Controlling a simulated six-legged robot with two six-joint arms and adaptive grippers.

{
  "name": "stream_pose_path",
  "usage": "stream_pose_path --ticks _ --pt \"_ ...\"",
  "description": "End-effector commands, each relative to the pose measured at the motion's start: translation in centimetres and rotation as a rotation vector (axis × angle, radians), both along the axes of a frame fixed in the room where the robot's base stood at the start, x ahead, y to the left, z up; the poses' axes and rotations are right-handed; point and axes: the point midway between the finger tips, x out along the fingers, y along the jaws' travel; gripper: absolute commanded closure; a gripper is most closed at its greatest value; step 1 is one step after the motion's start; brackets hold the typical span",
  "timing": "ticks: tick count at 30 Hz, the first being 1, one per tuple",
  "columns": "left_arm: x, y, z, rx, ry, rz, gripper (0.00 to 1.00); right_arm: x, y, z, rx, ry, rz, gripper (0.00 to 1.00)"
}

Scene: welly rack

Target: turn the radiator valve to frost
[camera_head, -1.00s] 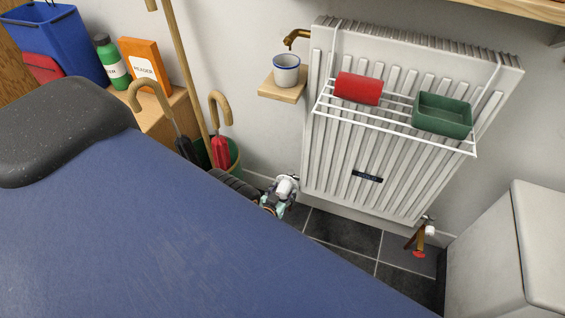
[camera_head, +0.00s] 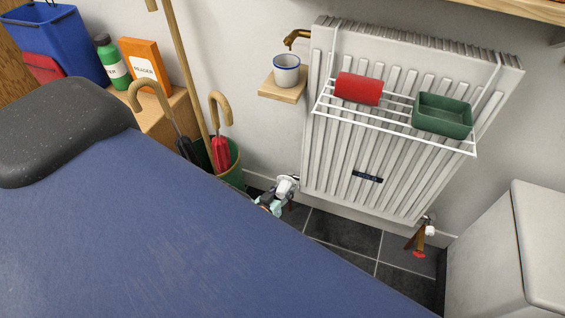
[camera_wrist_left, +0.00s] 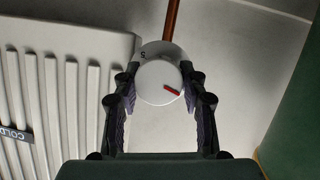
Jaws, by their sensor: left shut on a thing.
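The radiator valve is a round white knob (camera_head: 287,184) low at the left end of the white radiator (camera_head: 345,150). In the left wrist view the knob (camera_wrist_left: 158,80) faces me, with a red pointer mark aimed right and slightly down. A small dark mark sits on its upper left rim; I cannot read it surely. My left gripper (camera_head: 273,200) is shut on the knob, with one dark finger on each side of it in the wrist view (camera_wrist_left: 160,93). Its arm is mostly hidden behind the blue surface. My right gripper is not in view.
A green bin (camera_head: 233,165) with umbrellas stands just left of the valve. A wooden shelf (camera_head: 281,92) with a mug is above. A white rack (camera_head: 395,126) hangs on the radiator. A white box-like unit (camera_head: 490,255) is at the right. Dark floor tiles are clear below.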

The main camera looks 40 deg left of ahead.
Motion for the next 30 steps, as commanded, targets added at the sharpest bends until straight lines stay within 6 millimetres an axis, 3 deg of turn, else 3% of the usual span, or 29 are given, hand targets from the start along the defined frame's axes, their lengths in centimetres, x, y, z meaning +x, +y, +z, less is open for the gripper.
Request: stream_pose_path --ticks 6,17,18,26,30 --pt "0.00 0.05 -0.02 -0.096 -0.022 0.000 0.89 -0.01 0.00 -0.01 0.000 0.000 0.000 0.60" --pt "-0.02 -0.01 -0.06 -0.111 -0.023 -0.001 0.89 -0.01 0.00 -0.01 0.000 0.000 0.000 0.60" --pt "-0.02 -0.01 -0.06 -0.110 -0.023 -0.001 0.56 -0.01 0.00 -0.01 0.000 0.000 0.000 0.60" --pt "-0.02 0.01 -0.04 -0.110 -0.024 -0.001 0.35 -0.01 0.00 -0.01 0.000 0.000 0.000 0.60" --pt "-0.01 0.01 -0.02 -0.110 -0.025 -0.001 0.35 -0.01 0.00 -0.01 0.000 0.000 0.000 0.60"
